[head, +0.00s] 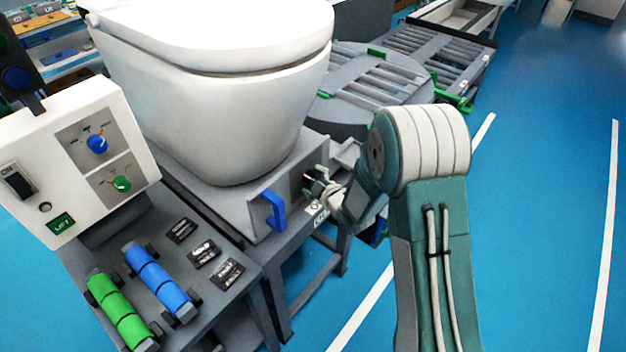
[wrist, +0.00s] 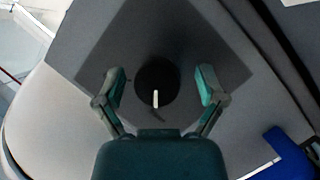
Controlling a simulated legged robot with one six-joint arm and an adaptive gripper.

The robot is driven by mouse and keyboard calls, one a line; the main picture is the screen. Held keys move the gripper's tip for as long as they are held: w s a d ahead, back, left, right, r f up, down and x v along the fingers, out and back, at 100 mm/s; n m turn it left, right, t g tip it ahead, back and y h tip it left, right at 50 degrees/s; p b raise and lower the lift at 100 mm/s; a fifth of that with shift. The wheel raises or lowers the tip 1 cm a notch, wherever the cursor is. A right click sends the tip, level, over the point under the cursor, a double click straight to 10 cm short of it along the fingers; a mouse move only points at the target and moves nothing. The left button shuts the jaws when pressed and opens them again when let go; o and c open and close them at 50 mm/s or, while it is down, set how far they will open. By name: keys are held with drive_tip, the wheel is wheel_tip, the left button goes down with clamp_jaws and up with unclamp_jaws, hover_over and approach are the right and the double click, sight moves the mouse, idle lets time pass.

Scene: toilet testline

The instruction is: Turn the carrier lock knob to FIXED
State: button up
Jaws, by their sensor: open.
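The carrier lock knob (wrist: 156,78) is a round black knob with a white pointer line, on a dark grey square plate (wrist: 95,45). In the wrist view the white line lies at the lower part of the knob and runs nearly vertical in the picture. My gripper (wrist: 161,76) is open, with one finger on each side of the knob and a visible gap on both sides. In the head view my gripper (head: 316,182) is at the carrier's front face (head: 262,190), and it largely hides the knob there. I cannot read any FIXED marking.
A blue handle (head: 274,212) sticks out left of my gripper; it shows in the wrist view's lower right (wrist: 288,155). A white toilet (head: 215,90) stands on the carrier. A control box (head: 75,160) with blue and green knobs is at left. Blue floor is clear at right.

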drive_tip(key=shift+d, duration=0.1)
drive_tip(key=c, duration=1.1)
drive_tip(key=shift+c, duration=0.2)
drive_tip(key=m+g, duration=0.2)
drive_tip(key=shift+m+y, duration=0.4)
drive_tip(key=shift+f+m+g+y, duration=0.1)
drive_tip(key=shift+m+g+y, duration=0.4)
drive_tip(key=shift+m+g, duration=0.55)
drive_tip(key=m+g+y, duration=0.1)
drive_tip(key=m, duration=0.2)
drive_tip(key=shift+s+g, duration=0.1)
drive_tip(key=shift+g, duration=0.15)
drive_tip(key=shift+m+g+y, duration=0.6)
drive_tip(key=shift+m+y, duration=0.3)
drive_tip(key=shift+m, duration=0.35)
